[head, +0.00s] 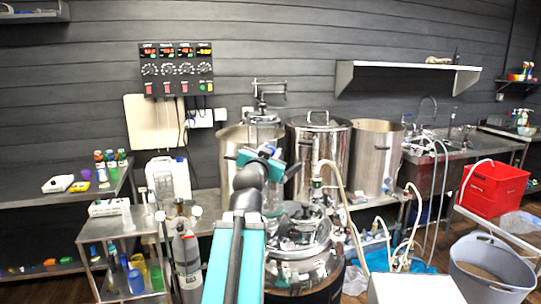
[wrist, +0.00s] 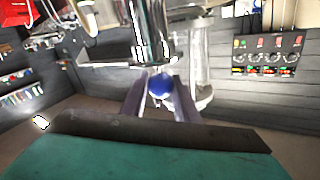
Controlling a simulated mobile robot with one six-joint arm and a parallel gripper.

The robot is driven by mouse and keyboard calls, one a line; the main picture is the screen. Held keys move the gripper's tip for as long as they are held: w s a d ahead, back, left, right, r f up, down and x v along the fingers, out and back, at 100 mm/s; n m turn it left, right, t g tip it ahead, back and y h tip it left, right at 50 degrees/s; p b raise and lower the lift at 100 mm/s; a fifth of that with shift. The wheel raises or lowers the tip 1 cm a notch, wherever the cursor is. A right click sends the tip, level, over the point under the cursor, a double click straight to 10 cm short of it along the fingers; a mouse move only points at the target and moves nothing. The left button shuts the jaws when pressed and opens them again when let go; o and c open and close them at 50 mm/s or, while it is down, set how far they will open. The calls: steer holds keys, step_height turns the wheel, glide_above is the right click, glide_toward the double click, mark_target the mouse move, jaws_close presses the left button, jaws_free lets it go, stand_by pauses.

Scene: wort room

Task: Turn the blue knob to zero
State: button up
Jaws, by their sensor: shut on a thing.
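The blue knob (wrist: 160,84) is a small round ball below a shiny steel cylinder in the wrist view, which looks upside down. My gripper (wrist: 160,92) has one finger on each side of the knob and is shut on it. In the head view my arm reaches to the steel vessels in the middle, and my wrist and arm hide the knob there. No scale or zero mark shows near the knob, so its setting cannot be read.
A lidded steel pot (head: 318,155) and an open steel pot (head: 376,160) stand right of my wrist. A polished vessel (head: 305,245) with hoses is close in front. A control panel (head: 177,70) hangs on the wall.

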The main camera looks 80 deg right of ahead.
steer(key=shift+s+f+n+t+b, duration=0.15)
steer(key=shift+n+t+b, duration=0.65)
steer(key=shift+t+b, duration=0.45)
steer(key=shift+s+f+n+t+b, duration=0.1)
steer(key=shift+n+t+b, duration=0.7)
steer(key=shift+t+b, duration=0.4)
steer(key=shift+w+n+t+y+b, duration=0.1)
steer(key=shift+n+t+y+b, duration=0.8)
steer(key=shift+t+b, duration=1.1)
steer(key=shift+n+b, duration=0.3)
steer(key=o, duration=1.1)
steer(key=shift+r, duration=0.1)
steer(key=shift+c, duration=0.2)
steer(key=shift+r, duration=0.1)
steer(key=b+v, duration=0.3)
steer(key=v, duration=1)
steer(key=shift+a, duration=0.45)
